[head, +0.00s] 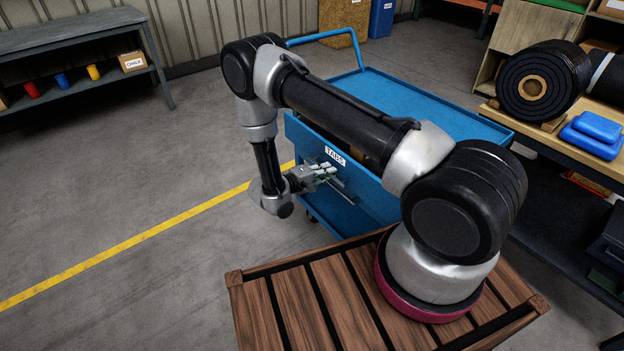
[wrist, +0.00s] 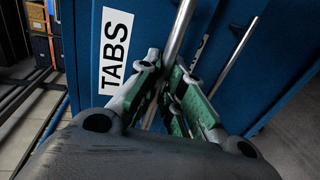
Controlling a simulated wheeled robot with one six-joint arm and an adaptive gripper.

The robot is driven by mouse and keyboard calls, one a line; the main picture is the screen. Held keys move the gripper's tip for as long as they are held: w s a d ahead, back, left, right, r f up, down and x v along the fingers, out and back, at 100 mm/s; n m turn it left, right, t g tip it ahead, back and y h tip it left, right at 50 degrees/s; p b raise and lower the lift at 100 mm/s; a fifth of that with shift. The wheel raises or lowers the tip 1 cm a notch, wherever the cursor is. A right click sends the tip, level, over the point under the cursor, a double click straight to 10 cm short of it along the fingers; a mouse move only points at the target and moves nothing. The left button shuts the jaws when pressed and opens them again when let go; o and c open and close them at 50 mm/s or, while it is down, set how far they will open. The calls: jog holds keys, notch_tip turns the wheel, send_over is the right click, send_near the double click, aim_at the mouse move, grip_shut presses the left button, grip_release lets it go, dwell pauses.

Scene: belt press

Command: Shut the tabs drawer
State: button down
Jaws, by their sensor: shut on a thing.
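The tabs drawer (head: 310,143) is the blue drawer with a white TABS label in the near side of the blue cart. Its front seems to stand out from the cart body, and a bit of something brown shows behind its top edge. My arm hides much of the opening, so I cannot tell how far out it is. My gripper (head: 325,172) is at the drawer front, below the label. In the wrist view its green-padded fingers (wrist: 172,88) are shut on the drawer's metal bar handle (wrist: 182,28). The TABS label (wrist: 116,50) is just left of them.
A second metal bar (wrist: 236,62) and a partly hidden label show beyond the handle. The cart's blue top (head: 440,103) is bare where visible. A bench (head: 560,148) with a black roll (head: 540,82) stands close on the right. The floor left of the cart is clear.

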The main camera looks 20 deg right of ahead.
aim_at(335, 166)
jog(key=x, duration=0.4)
jog(key=r+x, duration=0.1)
jog(key=x, duration=0.1)
jog(key=c, duration=1.5)
grip_release()
jog(key=v, duration=1.2)
